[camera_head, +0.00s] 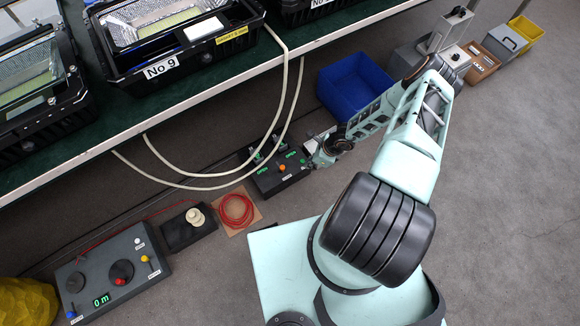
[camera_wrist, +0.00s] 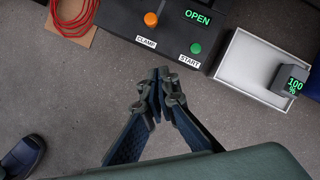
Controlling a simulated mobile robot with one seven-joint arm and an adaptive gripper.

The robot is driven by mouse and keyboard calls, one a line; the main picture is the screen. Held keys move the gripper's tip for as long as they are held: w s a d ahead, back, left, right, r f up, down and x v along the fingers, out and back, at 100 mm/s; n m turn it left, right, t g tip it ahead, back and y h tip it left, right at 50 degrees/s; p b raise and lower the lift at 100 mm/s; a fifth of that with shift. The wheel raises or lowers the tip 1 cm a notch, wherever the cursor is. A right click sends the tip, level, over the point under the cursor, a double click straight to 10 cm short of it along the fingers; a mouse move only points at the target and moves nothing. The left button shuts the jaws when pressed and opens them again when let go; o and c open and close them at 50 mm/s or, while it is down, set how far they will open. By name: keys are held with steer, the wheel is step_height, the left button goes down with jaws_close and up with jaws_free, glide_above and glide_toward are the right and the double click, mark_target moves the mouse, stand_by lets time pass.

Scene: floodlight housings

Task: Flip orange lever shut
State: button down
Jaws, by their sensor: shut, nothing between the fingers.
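An orange lever knob (camera_wrist: 151,19) sits on a dark control box (camera_wrist: 175,35) at the top of the wrist view, above a "CLAMP" label. A green display on the box reads "OPEN". In the head view the orange knob (camera_head: 282,167) shows on the same box (camera_head: 268,182), on the floor below the bench. My gripper (camera_wrist: 159,85) is shut and empty, over bare floor just in front of the box, below the "CLAMP" label in the picture. It touches neither knob. In the head view my gripper (camera_head: 318,152) is small and partly hidden beside the box.
A green START knob (camera_wrist: 196,48) is right of the orange one. A white tray (camera_wrist: 228,70) with a "100 %" display (camera_wrist: 294,82) stands right of the box. Red cable (camera_wrist: 74,14) lies left. A blue bin (camera_head: 350,85) is behind. White hoses (camera_head: 284,100) hang near the box.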

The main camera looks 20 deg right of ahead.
mark_target(282, 169)
steer(key=b+x, duration=0.5)
steer(key=x, duration=0.5)
steer(key=shift+f, duration=0.1)
steer(key=w+a, duration=0.1)
steer(key=a+b, duration=0.1)
steer(key=shift+w+a, duration=0.25)
steer(key=shift+w, duration=0.15)
steer(key=shift+w+a, duration=0.25)
steer(key=shift+a, duration=0.15)
